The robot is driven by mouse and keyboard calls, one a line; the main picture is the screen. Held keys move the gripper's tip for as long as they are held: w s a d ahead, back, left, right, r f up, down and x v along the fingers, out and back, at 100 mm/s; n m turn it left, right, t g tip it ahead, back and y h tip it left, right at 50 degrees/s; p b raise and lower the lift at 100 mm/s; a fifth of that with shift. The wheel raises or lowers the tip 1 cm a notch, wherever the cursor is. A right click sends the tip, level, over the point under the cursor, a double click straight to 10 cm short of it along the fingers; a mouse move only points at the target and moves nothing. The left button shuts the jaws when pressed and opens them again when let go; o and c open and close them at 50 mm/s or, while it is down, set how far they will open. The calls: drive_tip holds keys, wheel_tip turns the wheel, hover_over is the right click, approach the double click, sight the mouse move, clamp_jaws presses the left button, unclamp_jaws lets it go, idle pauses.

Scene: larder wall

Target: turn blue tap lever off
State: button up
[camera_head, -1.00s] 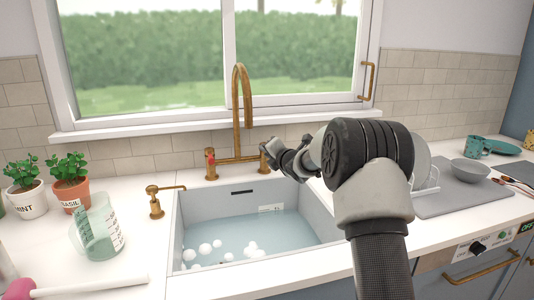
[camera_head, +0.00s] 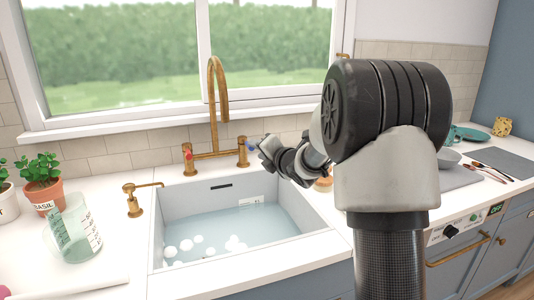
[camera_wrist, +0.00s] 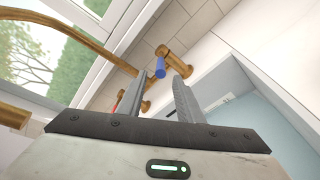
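The brass tap (camera_head: 214,118) stands behind the sink, with a red lever on its left post and the blue lever (camera_head: 251,149) on its right post. In the head view the blue lever points right, toward my gripper (camera_head: 263,147), which is just right of the post. In the wrist view the blue lever (camera_wrist: 161,63) shows beyond and between the fingertips of my gripper (camera_wrist: 168,75). The fingers are apart, with nothing held. Whether either finger touches the lever I cannot tell.
The sink (camera_head: 158,232) holds water with foam. A soap dispenser (camera_head: 133,200), a measuring jug (camera_head: 75,235) and potted herbs stand at left. A grey mat with a bowl (camera_head: 448,158) lies at right. The window sill is behind the tap.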

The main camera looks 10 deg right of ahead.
drive_tip(key=shift+v, duration=2.7)
drive_tip(key=shift+r, duration=0.1)
drive_tip(key=s+d+r+m+g+h, duration=0.1)
drive_tip(key=s+r+m+g+h, duration=0.15)
drive_tip(key=s+m, duration=0.45)
drive_tip(key=s+d+r+m+g+h, duration=0.1)
drive_tip(key=s+r+m+h, duration=0.15)
drive_tip(key=s+m, duration=0.45)
drive_tip(key=s+a+f+m+g, duration=0.2)
drive_tip(key=s+m, duration=0.2)
drive_tip(key=s, duration=0.4)
drive_tip(key=s+a+f+m+g+y, duration=0.15)
drive_tip(key=s+m, duration=0.25)
drive_tip(key=s, duration=0.4)
drive_tip(key=s+a+f+m+g, duration=0.2)
drive_tip(key=s+a+f+m, duration=0.15)
drive_tip(key=s, duration=0.45)
wheel_tip(320, 180, up, 23)
drive_tip(key=s+m+p, duration=0.1)
drive_tip(key=p, duration=2.1)
drive_tip(key=shift+s+a+f+g+p, duration=0.15)
drive_tip(key=shift+s+g+p, duration=0.15)
drive_tip(key=shift+s+p, duration=0.1)
drive_tip(key=shift+m, duration=0.25)
